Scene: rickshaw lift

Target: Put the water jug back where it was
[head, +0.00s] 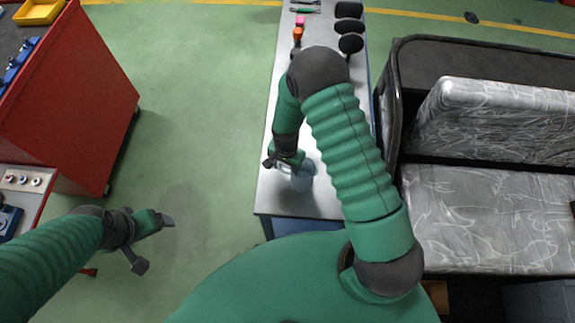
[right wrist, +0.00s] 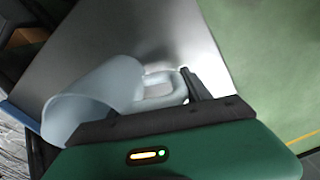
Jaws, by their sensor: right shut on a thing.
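The water jug (head: 301,178) is a pale blue, translucent vessel at the near end of the long grey bench (head: 267,198). My right gripper (head: 282,162) is shut on the jug and partly covers it in the head view. In the right wrist view the jug (right wrist: 92,95) shows its open mouth and its handle (right wrist: 165,97), with a dark finger at the handle. I cannot tell whether the jug touches the bench top. My left gripper (head: 155,243) is open and empty above the green floor, well left of the bench.
Dark rounded objects (head: 350,27) and small orange and pink items (head: 298,33) stand at the bench's far end. A rickshaw seat (head: 490,215) is to the right. A red cabinet (head: 85,100) is at the left. Green floor lies clear between cabinet and bench.

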